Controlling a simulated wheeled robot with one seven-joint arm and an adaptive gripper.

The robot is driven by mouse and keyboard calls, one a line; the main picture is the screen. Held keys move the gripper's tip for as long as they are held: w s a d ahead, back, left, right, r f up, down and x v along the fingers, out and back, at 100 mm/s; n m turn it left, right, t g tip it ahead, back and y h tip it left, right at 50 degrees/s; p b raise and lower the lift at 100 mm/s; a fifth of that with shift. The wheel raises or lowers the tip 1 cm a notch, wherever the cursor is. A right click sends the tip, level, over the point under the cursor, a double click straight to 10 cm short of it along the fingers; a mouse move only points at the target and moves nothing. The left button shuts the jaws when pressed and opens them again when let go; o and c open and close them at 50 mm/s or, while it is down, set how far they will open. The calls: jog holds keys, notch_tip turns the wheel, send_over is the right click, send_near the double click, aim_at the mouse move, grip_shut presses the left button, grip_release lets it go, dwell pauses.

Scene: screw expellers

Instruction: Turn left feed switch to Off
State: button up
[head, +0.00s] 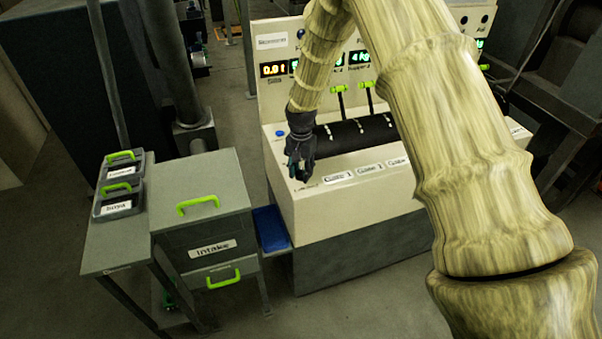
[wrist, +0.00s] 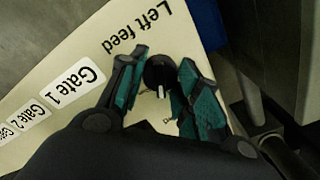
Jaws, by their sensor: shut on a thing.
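The left feed switch (wrist: 159,72) is a round black knob with a white pointer mark, on the cream panel under the label "Left feed" (wrist: 138,27) in the wrist view. My gripper (wrist: 156,85) has its two teal-padded fingers on either side of the knob, closed on it. In the head view my gripper (head: 300,168) reaches down to the left end of the cream console (head: 345,225), and it hides the knob there. Part of the panel marking beside the knob is covered by the fingers.
Gate labels (head: 369,170) run along the panel to the right, below a black roller (head: 355,134) and green-handled levers (head: 340,88). A grey Intake cabinet (head: 205,238) with green handles stands to the left, and a blue bin (head: 270,228) sits between it and the console.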

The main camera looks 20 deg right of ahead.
aim_at(301, 170)
jog(key=n+b, duration=0.1)
jog(key=n, duration=0.3)
jog(key=shift+n, duration=0.4)
dwell(0.4)
jog(key=o, duration=1.1)
jog(key=shift+c, duration=0.2)
notch_tip(301, 170, up, 12)
